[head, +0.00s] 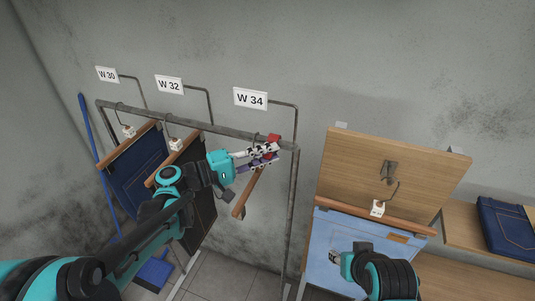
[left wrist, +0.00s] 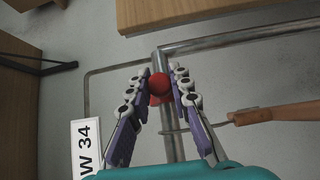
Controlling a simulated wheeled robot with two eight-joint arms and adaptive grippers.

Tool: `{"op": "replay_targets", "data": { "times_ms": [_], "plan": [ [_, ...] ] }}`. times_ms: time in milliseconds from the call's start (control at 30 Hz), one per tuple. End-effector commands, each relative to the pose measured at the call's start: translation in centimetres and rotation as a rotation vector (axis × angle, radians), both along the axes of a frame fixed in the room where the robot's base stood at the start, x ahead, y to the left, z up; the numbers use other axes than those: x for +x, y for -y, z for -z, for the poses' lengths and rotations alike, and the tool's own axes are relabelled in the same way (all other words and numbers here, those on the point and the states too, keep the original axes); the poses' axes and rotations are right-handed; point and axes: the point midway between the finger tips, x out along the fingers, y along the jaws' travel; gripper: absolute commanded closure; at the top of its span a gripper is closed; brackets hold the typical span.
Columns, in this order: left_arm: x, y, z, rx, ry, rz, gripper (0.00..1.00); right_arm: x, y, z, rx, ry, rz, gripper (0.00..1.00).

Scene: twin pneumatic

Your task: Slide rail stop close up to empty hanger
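The red rail stop (head: 274,138) sits on the rail near its right end, under the W 34 sign. My left gripper (head: 265,154) is at it. In the left wrist view the stop's round red knob (left wrist: 159,87) fills the gap between the fingers (left wrist: 161,80), which appear closed on it. The empty wooden hanger (head: 248,194) hangs from the rail just left of the stop, partly behind my gripper. In the left wrist view its hook (left wrist: 185,130) crosses the rail, with a short bare stretch between hook and stop. My right gripper (head: 347,264) is low at the right; its fingers are unclear.
Two hangers with dark garments (head: 140,175) hang further left on the rail (head: 225,130). Folded jeans (head: 505,228) lie on a shelf. A blue broom (head: 97,160) leans at the left.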

Motion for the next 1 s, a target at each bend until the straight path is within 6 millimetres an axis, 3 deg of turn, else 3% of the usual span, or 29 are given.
{"op": "replay_targets", "data": {
  "times_ms": [300, 533, 567, 600, 633, 1000],
  "plan": [
    [0.8, -2.5, 0.2, 0.001, 0.0, 0.0, 1.0, 0.0, 0.0, 0.8, 0.0, 0.0, 0.0, 0.59],
    [0.7, -2.5, 0.1, 0.003, -0.001, 0.002, 1.0, 0.0, 0.0, 0.7, 0.0, 0.0, 0.0, 0.59],
    [0.7, -2.5, 0.1, 0.003, -0.001, 0.002, 0.73, 0.0, 0.0, 0.7, 0.0, 0.0, 0.0, 0.59],
    [0.7, -2.5, 0.1, 0.002, -0.001, 0.002, 0.62, 0.0, 0.0, 0.7, 0.0, 0.0, 0.0, 0.59],
    [0.7, -2.5, 0.1, 0.002, -0.001, 0.001, 0.59, 0.0, 0.0, 0.7, 0.0, 0.0, 0.0, 0.59],
    [0.5, -3.0, 0.0, 0.001, 0.0, -0.001, 0.59, 0.0, 0.0, 0.7, 0.0, 0.0, 0.0, 0.59]
  ]
}}
